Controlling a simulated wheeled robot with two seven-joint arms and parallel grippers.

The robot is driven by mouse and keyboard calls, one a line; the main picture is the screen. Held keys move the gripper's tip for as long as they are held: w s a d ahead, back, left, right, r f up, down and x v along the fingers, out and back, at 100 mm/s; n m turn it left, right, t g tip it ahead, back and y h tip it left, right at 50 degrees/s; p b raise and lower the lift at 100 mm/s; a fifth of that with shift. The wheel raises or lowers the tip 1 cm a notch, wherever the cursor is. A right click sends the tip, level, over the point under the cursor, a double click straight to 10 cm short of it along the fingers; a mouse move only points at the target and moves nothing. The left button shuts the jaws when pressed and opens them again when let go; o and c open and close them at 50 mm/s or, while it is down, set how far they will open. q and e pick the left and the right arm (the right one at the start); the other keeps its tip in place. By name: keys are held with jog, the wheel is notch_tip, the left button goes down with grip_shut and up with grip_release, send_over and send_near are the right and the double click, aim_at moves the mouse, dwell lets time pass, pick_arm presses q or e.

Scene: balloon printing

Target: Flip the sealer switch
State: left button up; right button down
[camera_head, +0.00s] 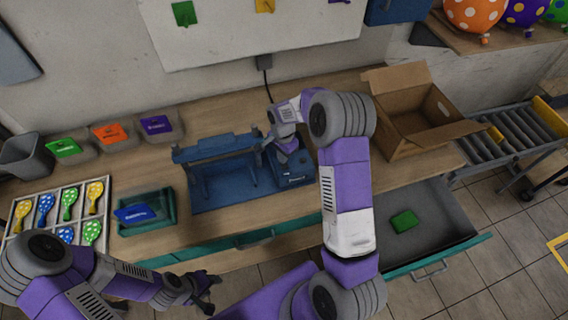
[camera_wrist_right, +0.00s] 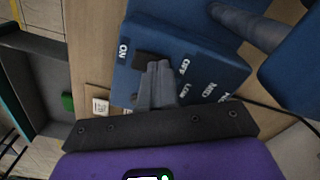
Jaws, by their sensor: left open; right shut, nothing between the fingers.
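The blue sealer (camera_head: 225,175) stands on the workbench, with its control box (camera_head: 297,172) at its right end. In the right wrist view the box (camera_wrist_right: 200,50) carries ON, OFF, LOW and MED labels. A dark switch (camera_wrist_right: 150,60) lies between ON and OFF. My right gripper (camera_wrist_right: 158,68) is shut with nothing in it, its fingertips at the switch; I cannot tell whether they touch it. In the head view the right arm partly hides the box. My left gripper (camera_head: 208,292) is open and empty, in front of the bench's front edge.
A blue packet lies in a green tray (camera_head: 165,215) left of the sealer. A rack of balloons (camera_head: 100,185) is further left. An open cardboard box (camera_head: 395,125) stands right. An open drawer (camera_head: 440,225) holds a green packet (camera_head: 404,221). Packet bins (camera_head: 85,150) line the back.

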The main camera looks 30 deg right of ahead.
notch_tip(320, 180, up, 7)
jog(key=p, duration=0.4)
jog(key=shift+s+f, duration=0.1)
jog(key=shift+f, duration=0.05)
dwell(0.6)
